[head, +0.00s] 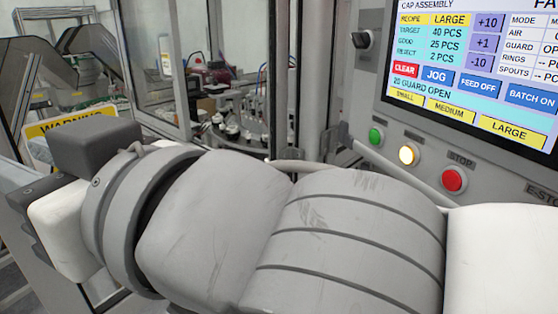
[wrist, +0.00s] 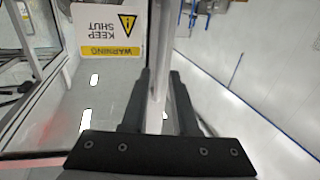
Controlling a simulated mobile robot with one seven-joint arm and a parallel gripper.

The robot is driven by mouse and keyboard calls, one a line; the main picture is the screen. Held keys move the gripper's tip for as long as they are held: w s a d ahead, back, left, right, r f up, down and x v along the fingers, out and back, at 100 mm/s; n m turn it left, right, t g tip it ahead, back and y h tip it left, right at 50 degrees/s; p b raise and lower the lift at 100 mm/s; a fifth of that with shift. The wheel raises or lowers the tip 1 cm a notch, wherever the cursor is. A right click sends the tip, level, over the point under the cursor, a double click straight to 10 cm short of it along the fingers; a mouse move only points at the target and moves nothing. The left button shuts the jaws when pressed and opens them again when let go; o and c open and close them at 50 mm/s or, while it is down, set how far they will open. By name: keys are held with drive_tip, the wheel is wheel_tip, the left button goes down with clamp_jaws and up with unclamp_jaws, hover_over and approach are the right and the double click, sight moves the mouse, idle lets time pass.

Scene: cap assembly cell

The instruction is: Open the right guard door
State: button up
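In the wrist view a clear guard door panel (wrist: 112,80) fills the left side. It bears a yellow and white "WARNING KEEP SHUT" label (wrist: 112,35), seen upside down. A pale upright bar (wrist: 158,55) runs along the panel's edge. My gripper (wrist: 160,75) is open, its two dark fingers apart with the bar showing between and beyond them. I see no clear contact. In the head view a yellow warning sign (head: 62,127) shows partly behind my wrist. My fingertips are hidden there, and I cannot tell how far the door stands open.
The control screen (head: 480,70) reads "GUARD OPEN". Glass panels and machine parts (head: 232,125) stand behind my arm.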

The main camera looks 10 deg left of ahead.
drive_tip(key=b+v, duration=0.1)
drive_tip(key=v, duration=1.1)
